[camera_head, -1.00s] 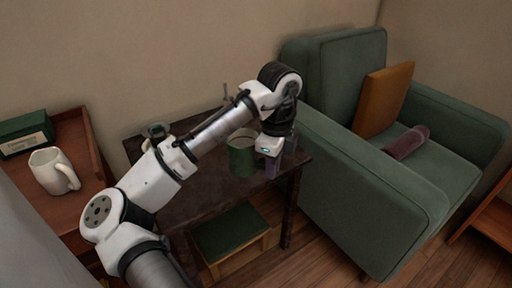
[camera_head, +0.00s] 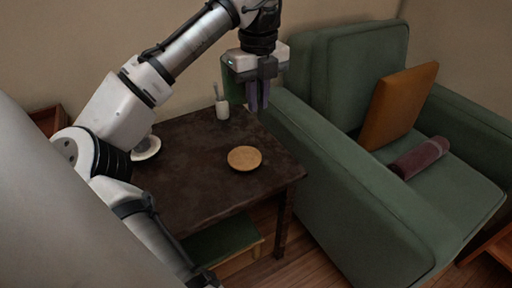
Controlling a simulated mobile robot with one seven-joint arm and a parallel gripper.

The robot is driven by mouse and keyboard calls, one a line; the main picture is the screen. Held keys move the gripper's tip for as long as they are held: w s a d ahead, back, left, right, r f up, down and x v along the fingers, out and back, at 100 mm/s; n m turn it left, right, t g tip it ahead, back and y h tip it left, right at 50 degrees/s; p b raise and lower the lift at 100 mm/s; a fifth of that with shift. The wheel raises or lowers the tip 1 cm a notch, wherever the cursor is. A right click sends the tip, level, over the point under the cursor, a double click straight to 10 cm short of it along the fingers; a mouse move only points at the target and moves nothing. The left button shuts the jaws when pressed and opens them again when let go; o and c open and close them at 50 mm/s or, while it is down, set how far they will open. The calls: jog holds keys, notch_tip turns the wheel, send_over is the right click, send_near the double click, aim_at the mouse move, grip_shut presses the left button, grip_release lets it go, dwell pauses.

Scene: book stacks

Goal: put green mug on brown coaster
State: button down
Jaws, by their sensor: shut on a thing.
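The green mug (camera_head: 232,88) is held up above the far part of the dark table, mostly hidden behind my gripper. My gripper (camera_head: 257,101) is shut on it, fingers pointing down, at the mug's right side. The round brown coaster (camera_head: 244,158) lies flat on the table near its right front corner, with nothing on it. It is below and in front of the mug in the picture, and clear space shows between them.
The dark table (camera_head: 195,175) also bears a small white cup (camera_head: 222,110) at the back and a white saucer (camera_head: 147,150) at left, partly hidden by my arm. A green armchair (camera_head: 345,185) stands close on the right. A green-topped stool (camera_head: 222,243) is under the table.

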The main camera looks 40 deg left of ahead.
jog(key=shift+w+f, duration=0.2)
notch_tip(320, 180, down, 20)
jog(key=b, duration=0.6)
jog(key=shift+r+b, duration=0.25)
jog(key=shift+b, duration=0.05)
jog(key=shift+f, duration=0.15)
jog(key=c, duration=1.4)
grip_release()
jog(key=shift+c, duration=0.2)
notch_tip(320, 180, up, 12)
jog(key=p, duration=0.3)
jog(key=shift+r+p, duration=0.2)
jog(key=shift+p, duration=0.1)
jog(key=shift+s, duration=0.1)
